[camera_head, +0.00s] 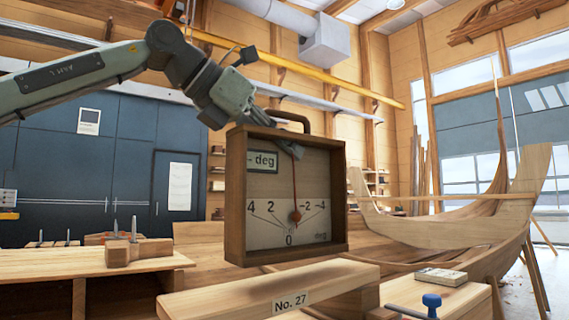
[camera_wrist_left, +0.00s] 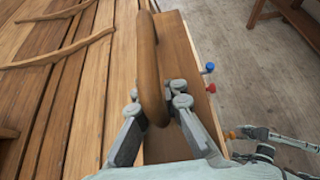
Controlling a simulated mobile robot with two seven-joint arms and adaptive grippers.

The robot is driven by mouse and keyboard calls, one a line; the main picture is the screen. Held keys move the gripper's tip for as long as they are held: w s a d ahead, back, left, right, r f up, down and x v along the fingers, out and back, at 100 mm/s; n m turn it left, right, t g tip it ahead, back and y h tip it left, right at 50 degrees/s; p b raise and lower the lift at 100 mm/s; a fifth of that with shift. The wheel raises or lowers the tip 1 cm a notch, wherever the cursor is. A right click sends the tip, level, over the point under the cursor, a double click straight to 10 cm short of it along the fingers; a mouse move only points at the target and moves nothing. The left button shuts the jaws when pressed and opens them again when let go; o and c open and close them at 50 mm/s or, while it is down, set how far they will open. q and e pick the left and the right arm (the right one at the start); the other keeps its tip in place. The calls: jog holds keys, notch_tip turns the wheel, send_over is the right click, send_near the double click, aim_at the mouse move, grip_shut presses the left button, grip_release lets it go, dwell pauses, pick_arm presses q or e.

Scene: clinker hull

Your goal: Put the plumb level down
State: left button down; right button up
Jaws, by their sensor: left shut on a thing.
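The plumb level (camera_head: 272,205) is a brown wooden box with a pale dial, a red needle with a bob and a dark handle on top. In the head view it stands nearly upright, and the bob hangs between 0 and -2. My left gripper (camera_head: 284,138) is shut on the handle from above. In the left wrist view its fingers (camera_wrist_left: 157,104) close on either side of the curved handle (camera_wrist_left: 148,60), above the box top (camera_wrist_left: 182,60). The box's lower edge is close to the plank marked No. 27 (camera_head: 230,293); I cannot tell whether they touch.
A blue-knobbed clamp (camera_head: 431,303) and a small pale block (camera_head: 441,276) are at the right. The hull (camera_head: 450,215) rises behind. A bench (camera_head: 80,262) with wooden blocks is at the left. Grey-green arm parts, apparently mine, show low right in the wrist view.

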aim_at(291, 180)
pick_arm(q)
notch_tip(291, 180, down, 3)
jog(key=shift+r, duration=0.1)
pick_arm(e)
jog(key=shift+w+r, duration=0.15)
jog(key=shift+r, duration=0.25)
